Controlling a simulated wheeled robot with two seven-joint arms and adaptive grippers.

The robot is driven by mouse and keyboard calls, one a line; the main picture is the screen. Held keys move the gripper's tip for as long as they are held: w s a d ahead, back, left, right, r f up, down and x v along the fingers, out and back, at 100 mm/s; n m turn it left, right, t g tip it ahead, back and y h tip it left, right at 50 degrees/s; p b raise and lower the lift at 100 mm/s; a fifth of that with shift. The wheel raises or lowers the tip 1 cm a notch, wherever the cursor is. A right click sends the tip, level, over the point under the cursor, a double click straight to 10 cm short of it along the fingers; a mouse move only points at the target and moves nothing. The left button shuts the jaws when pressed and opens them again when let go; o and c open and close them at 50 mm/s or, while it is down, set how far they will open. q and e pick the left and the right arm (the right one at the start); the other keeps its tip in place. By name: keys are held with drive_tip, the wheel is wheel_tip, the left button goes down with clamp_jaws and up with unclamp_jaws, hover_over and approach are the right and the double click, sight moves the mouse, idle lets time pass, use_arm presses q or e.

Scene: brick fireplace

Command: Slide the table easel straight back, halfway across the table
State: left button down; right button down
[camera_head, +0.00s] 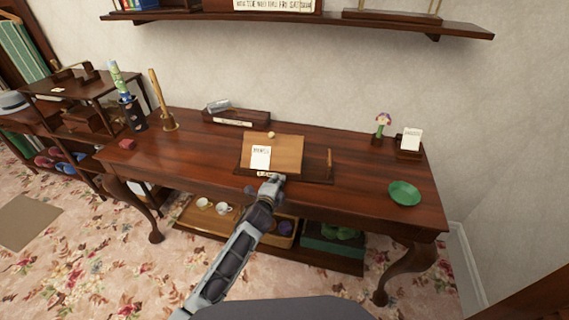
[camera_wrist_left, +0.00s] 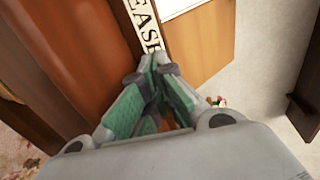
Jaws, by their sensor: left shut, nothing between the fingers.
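The table easel (camera_head: 288,151) stands near the front middle of the wooden table (camera_head: 212,150). It has a light-brown board on a dark base, with a white card (camera_head: 261,157) on the board and a small label at its front. My left gripper (camera_head: 275,179) is shut and empty at the easel's front edge, by the label. In the left wrist view the closed green-padded fingers (camera_wrist_left: 154,66) point at the white label (camera_wrist_left: 144,26), beside the easel's board (camera_wrist_left: 208,48). I cannot tell whether they touch it. My right gripper is not in view.
Behind the easel, a dark box (camera_head: 237,117) stands near the wall, left of the clear strip. A green plate (camera_head: 404,193), a card holder (camera_head: 409,146) and a flower (camera_head: 382,125) stand at the right. A handbell (camera_head: 168,122) stands at the left. A shelf (camera_head: 300,20) hangs above.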

sight(280, 174)
use_arm(q)
drive_tip(key=shift+r+b+x, duration=0.25)
drive_tip(key=shift+b+x, duration=0.05)
drive_tip(key=shift+x, duration=0.7)
drive_tip(key=shift+r+b+x, duration=0.2)
drive_tip(key=shift+b+x, duration=0.1)
drive_tip(key=shift+x, duration=0.7)
idle(0.3)
drive_tip(key=shift+r+b+x, duration=0.25)
drive_tip(key=shift+b+x, duration=0.25)
drive_tip(key=shift+x, duration=0.55)
drive_tip(key=shift+r+b+x, duration=0.2)
drive_tip(key=shift+b+x, duration=0.3)
drive_tip(key=shift+x, duration=0.55)
drive_tip(key=shift+r+b+x, duration=0.25)
drive_tip(key=shift+b+x, duration=0.25)
drive_tip(key=shift+x, duration=0.5)
idle(0.4)
